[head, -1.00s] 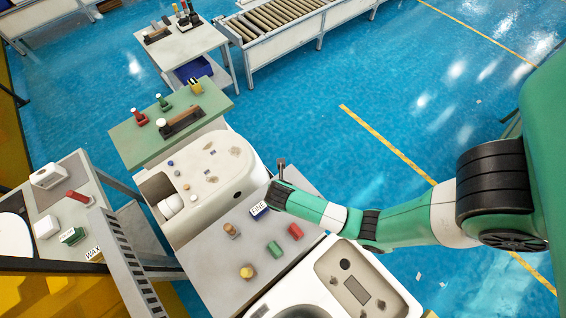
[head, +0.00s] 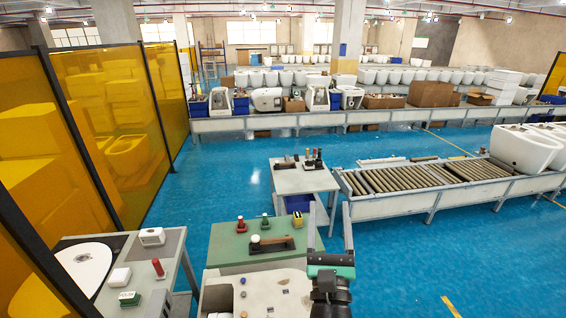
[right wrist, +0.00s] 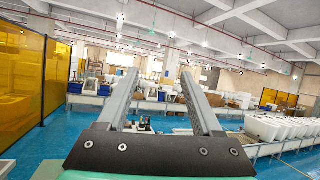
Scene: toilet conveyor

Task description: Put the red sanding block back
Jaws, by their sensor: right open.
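My right gripper (head: 330,207) is at the bottom centre of the head view, its two long grey fingers spread apart and pointing up, with nothing between them. The right wrist view (right wrist: 163,95) also shows the fingers apart and empty. I cannot make out the red sanding block for sure in either current view. An upright red piece (head: 158,268) stands on the grey left table (head: 172,246); I cannot tell what it is. My left gripper is not in view.
A green-topped table (head: 228,245) holds red and green knobbed tools and a dark-handled tool (head: 270,244). A white ceramic piece (head: 275,297) stands in front of it. A small table (head: 290,180) and a roller conveyor (head: 430,178) lie beyond. Blue floor is open at right.

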